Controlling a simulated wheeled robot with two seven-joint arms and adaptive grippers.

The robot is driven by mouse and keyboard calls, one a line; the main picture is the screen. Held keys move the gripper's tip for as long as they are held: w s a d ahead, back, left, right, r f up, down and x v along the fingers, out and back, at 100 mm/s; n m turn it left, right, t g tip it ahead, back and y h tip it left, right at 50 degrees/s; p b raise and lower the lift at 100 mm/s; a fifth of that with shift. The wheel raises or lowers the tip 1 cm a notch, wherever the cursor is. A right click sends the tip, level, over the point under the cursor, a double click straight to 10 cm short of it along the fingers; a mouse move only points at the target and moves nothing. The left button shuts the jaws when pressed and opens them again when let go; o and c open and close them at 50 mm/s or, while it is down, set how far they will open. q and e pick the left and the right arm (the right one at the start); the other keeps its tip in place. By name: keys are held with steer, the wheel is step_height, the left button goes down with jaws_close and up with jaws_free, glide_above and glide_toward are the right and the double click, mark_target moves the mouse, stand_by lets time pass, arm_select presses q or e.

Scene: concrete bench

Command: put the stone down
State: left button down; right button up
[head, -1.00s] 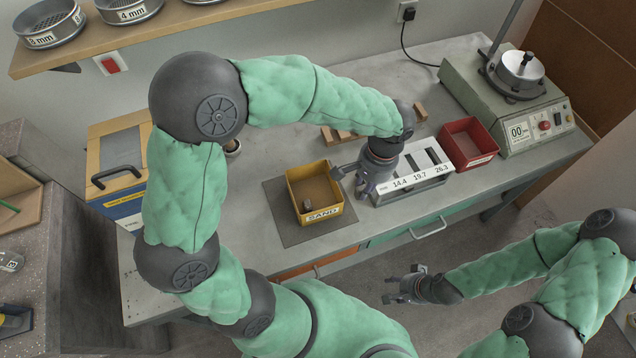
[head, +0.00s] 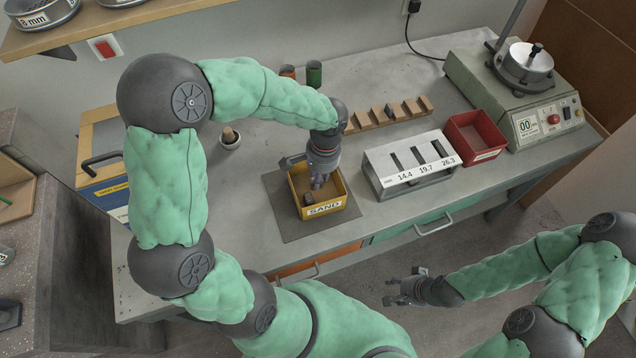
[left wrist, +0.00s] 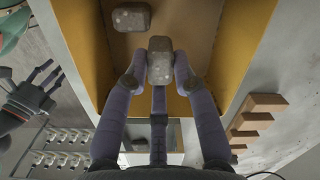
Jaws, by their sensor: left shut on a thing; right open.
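A yellow bin labelled SAND (head: 325,209) stands on a dark mat on the bench. My left gripper (head: 318,184) reaches down over it from behind. In the left wrist view its fingers are shut on a small grey-brown stone (left wrist: 160,60), which is over the bin. I cannot tell whether the held stone touches the bin's floor. Another stone (head: 308,199) lies in the bin near its front left and also shows in the left wrist view (left wrist: 131,18). My right gripper (head: 402,291) is open and empty, in front of the bench.
A slotted gauge (head: 412,166) marked 14.4, 19.7 and 26.3 stands right of the bin, with a red bin (head: 478,138) beyond. A notched wooden rack (head: 372,121) lies behind. Bench left of the mat is clear.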

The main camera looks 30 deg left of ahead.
arm_select(q)
steer(key=shift+a+f+b, duration=0.1)
steer(key=shift+f+b, duration=0.65)
steer(key=shift+f, duration=0.95)
steer(key=shift+f, duration=0.1)
steer(key=c, duration=1.3)
jaws_free()
steer(key=shift+r, duration=0.5)
steer(key=r+p, duration=0.1)
steer(key=r, duration=0.2)
steer(key=r+p, duration=0.2)
steer(key=r, duration=0.2)
steer(key=w+r+p, duration=0.1)
steer(key=r, duration=0.3)
steer(key=shift+d+r, duration=0.1)
steer(key=shift+d, duration=0.3)
